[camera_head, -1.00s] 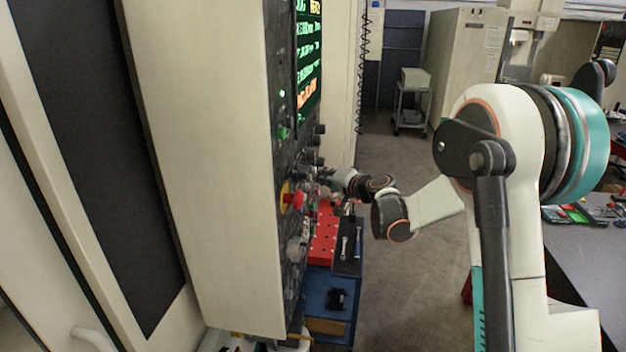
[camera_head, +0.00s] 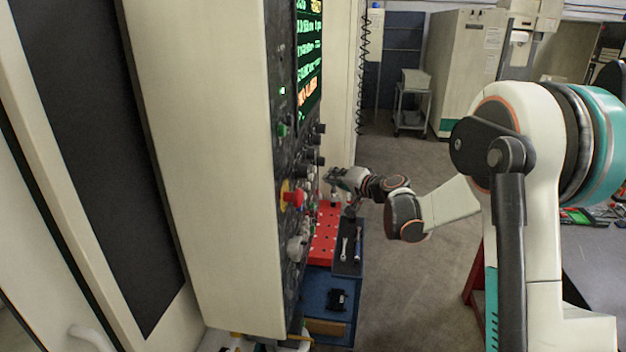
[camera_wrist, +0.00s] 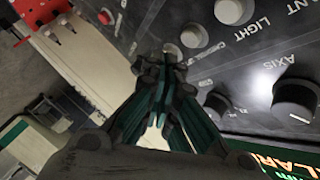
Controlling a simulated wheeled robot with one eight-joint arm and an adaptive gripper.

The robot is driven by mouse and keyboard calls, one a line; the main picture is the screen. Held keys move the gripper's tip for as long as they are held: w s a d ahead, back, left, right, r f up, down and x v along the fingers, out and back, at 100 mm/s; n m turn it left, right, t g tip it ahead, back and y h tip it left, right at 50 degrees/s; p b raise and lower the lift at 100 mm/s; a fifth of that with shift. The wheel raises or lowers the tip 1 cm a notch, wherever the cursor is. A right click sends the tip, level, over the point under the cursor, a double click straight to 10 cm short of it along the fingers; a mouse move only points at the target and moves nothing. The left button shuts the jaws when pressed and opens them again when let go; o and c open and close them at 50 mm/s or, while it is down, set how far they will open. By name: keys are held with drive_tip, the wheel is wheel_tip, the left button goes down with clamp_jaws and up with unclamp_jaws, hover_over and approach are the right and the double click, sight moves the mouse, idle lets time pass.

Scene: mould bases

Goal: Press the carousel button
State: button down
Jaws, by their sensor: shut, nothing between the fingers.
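The control panel (camera_head: 290,165) runs down the side of the machine cabinet, with knobs, buttons and a red mushroom button on a yellow collar (camera_head: 291,197). In the wrist view a small pale round button (camera_wrist: 193,35) sits beside lettering that appears to read CAROUSEL. My gripper (camera_head: 331,173) is right of the panel in the head view, its fingers pointing toward it with a small gap. In the wrist view my gripper (camera_wrist: 170,52) is shut and empty, its tips just left of and below the pale button. The tips hide part of the panel behind them.
A larger knob marked AXIS (camera_wrist: 295,100) and a pale knob near LIGHT (camera_wrist: 233,10) flank the area. Below the panel stand a red perforated block (camera_head: 324,235) and a dark tray with tools (camera_head: 348,252). The floor (camera_head: 400,290) right of these is clear.

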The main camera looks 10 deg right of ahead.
drive_tip(key=shift+s+d, duration=0.3)
drive_tip(key=shift+d, duration=0.55)
drive_tip(key=shift+s+d, duration=0.25)
drive_tip(key=shift+d, duration=0.6)
drive_tip(key=shift+b, duration=0.3)
idle(0.8)
